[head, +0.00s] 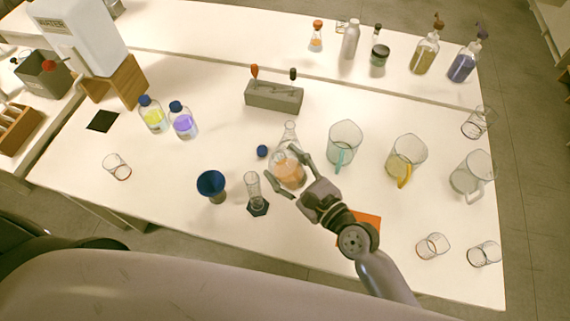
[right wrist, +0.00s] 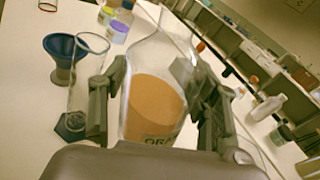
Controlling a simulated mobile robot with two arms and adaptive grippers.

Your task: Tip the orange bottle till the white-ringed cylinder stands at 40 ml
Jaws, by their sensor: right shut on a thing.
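My left gripper is out of view.
A blue funnel-shaped cup (head: 211,185) stands left of the cylinder. A blue cap (head: 262,151) lies behind it. Mugs with teal (head: 344,143) and yellow (head: 406,158) handles stand right. A grey block (head: 273,97) sits behind. The front left table is mostly clear.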

